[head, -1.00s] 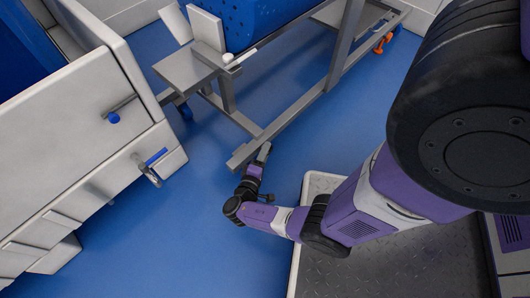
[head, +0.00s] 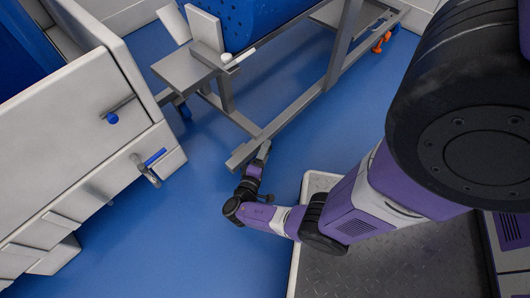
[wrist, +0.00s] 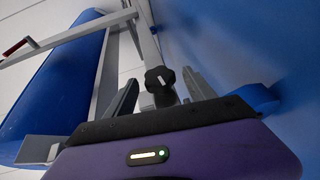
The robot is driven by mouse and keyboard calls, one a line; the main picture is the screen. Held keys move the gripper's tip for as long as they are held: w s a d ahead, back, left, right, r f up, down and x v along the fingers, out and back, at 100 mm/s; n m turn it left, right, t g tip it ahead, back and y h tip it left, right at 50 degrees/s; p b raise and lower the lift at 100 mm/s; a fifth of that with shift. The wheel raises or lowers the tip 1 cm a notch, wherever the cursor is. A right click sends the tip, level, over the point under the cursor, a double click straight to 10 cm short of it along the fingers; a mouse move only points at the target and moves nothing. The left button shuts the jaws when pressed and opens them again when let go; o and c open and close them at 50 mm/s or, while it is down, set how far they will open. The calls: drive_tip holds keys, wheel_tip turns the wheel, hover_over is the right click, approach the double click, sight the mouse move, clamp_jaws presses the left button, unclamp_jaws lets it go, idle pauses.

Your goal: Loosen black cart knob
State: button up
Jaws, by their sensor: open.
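The black cart knob (wrist: 160,80) is lobed, with a pale mark on its face, and sits on a grey frame bar of the cart. In the wrist view it shows between the two grey fingers of my gripper (wrist: 160,77). The fingers are open, one on each side of the knob with gaps visible. I cannot tell how far ahead of the fingertips the knob lies. In the head view my gripper (head: 262,153) is low, at the near end of the cart's lower rail (head: 285,118). The knob cannot be made out there.
The cart carries a blue perforated tub (head: 245,22) and has a white-tipped lever (head: 228,58). An orange caster part (head: 380,44) is at its far end. Blue floor (head: 195,215) lies open between.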

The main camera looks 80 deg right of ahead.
drive_tip(key=w+a+r+p, duration=0.1)
drive_tip(key=a, duration=0.6)
drive_tip(key=shift+a, duration=0.3)
drive_tip(key=shift+w, duration=0.1)
drive_tip(key=s+f+m+g+y+p, duration=0.1)
drive_tip(key=s+f+m+y+p, duration=0.15)
drive_tip(key=s+y+p, duration=0.6)
drive_tip(key=w+d+r+m+t+y+p, duration=0.1)
drive_tip(key=w+d+r+t+y+p, duration=0.35)
drive_tip(key=d+r+t+p, duration=0.4)
drive_tip(key=f+b, duration=0.1)
drive_tip(key=w+f+g+b, duration=0.1)
drive_tip(key=f, duration=0.1)
drive_tip(key=w+f+g+b, duration=0.1)
drive_tip(key=f+b, duration=0.1)
drive_tip(key=shift+d+f, duration=0.15)
drive_tip(key=shift+d, duration=0.05)
